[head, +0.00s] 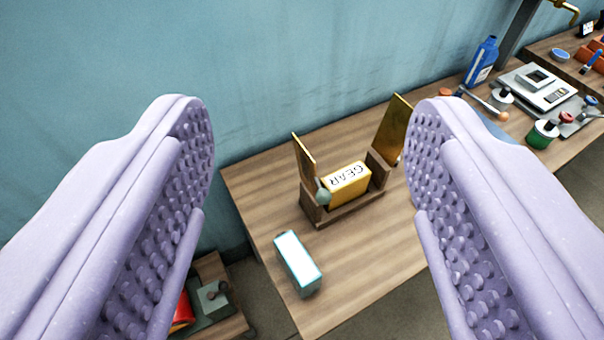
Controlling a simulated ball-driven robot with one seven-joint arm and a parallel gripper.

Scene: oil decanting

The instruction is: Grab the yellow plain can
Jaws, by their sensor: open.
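A yellow box-shaped can (347,187) with GEAR lettered on its pale top sits in a wooden holder (347,213) on the wooden table (375,260). No yellow can without lettering can be made out. My gripper (312,130) is open and empty, with its two lilac studded fingers wide apart at the left and right of the view. The lettered can and its holder show between the fingers, farther off and below, touched by neither. The can's lower part is hidden by the holder's front wall.
Two upright brass-coloured plates (394,130) flank the holder. A white-topped teal can (298,262) stands at the table's near left. A blue bottle (482,62), a scale (537,86) and small jars stand at the far right. A low shelf (222,327) is at lower left. A teal wall runs behind.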

